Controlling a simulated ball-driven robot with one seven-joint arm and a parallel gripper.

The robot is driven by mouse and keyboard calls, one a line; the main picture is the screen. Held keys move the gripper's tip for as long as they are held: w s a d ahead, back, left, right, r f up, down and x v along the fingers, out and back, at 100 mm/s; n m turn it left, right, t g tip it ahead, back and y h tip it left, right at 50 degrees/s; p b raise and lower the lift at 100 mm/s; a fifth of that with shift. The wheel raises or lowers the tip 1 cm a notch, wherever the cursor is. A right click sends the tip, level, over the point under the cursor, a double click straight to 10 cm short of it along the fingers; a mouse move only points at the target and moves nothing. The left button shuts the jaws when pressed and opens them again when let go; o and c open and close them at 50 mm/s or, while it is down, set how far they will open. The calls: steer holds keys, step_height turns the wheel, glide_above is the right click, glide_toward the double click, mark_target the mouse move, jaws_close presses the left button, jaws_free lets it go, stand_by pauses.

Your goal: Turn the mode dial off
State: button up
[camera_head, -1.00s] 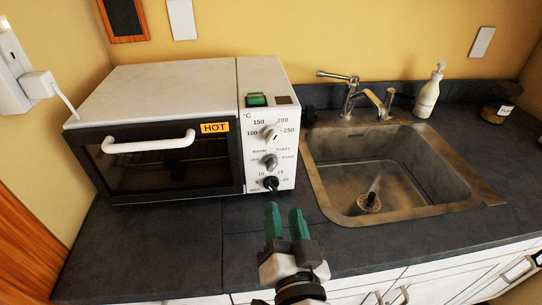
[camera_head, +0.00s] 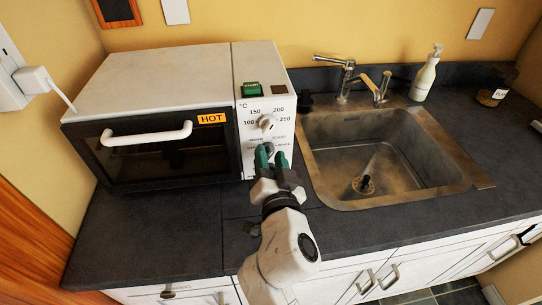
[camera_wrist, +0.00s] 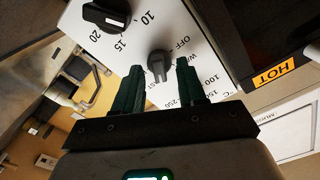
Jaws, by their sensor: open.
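The toaster oven (camera_head: 155,85) stands on the counter with its white control panel on the right. In the wrist view my fingertips (camera_wrist: 160,72) lie on either side of the dial, with a gap on each side. I cannot tell how deep they reach or exactly where the dial points.
The temperature dial (camera_head: 267,122) is above the mode dial, and the black timer dial (camera_wrist: 106,14) is on its other side. The sink (camera_head: 375,155) is close on the right. Counter in front of the oven is clear.

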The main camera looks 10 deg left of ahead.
jaws_close()
stand_by(0.4)
